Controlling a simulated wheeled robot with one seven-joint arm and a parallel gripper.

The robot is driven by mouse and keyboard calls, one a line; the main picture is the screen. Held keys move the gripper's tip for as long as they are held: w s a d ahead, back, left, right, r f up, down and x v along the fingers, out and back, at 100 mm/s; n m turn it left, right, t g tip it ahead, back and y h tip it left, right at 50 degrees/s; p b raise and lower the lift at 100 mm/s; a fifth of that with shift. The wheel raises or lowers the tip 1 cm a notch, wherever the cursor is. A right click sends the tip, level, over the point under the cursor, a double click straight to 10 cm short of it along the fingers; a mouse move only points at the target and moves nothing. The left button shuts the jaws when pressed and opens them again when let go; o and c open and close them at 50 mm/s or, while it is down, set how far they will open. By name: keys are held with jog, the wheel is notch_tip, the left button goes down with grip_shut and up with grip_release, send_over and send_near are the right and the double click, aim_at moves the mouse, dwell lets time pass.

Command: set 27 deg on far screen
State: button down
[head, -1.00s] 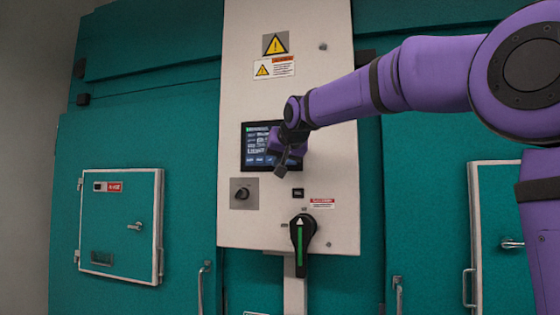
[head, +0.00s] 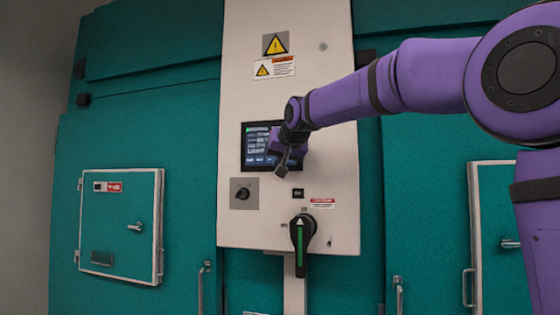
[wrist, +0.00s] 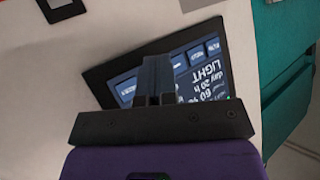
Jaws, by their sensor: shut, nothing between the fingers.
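The screen (head: 257,157) is a dark-framed display on the pale control panel, with a green mark at its top left and rows of white text and blue buttons. My gripper (head: 283,170) is in front of its lower right part and hides some of it. In the wrist view the screen (wrist: 205,68) appears tilted and upside down, with "LIGHT", "day 20 h" and a line starting "60" legible. My gripper (wrist: 153,95) is shut and empty there, its fingers over the screen. I cannot tell whether the fingertips touch it. No temperature reading is legible.
Below the screen are a black knob (head: 242,194), a small black module (head: 298,193) and a large rotary handle with a green stripe (head: 301,240). Teal doors flank the panel, with a small hatch (head: 118,220) at left and pull handles low down.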

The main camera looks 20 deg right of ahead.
jog(key=shift+s+a, duration=0.4)
jog(key=shift+s, duration=0.2)
jog(key=s+a, duration=0.1)
jog(key=s, duration=0.1)
jog(key=s+a, duration=0.2)
dwell(0.6)
dwell(0.4)
jog(key=s+d+f+n+g, duration=0.1)
jog(key=s+d+f+g, duration=0.2)
jog(key=s+f, duration=1.1)
jog(key=s+d+f+n+g, duration=0.1)
jog(key=s+d+f+g, duration=0.3)
jog(key=s+f, duration=1.1)
jog(key=s, duration=0.6)
jog(key=shift+s+d, duration=0.25)
jog(key=shift+d, duration=0.15)
jog(key=shift+f, duration=0.1)
dwell(1.2)
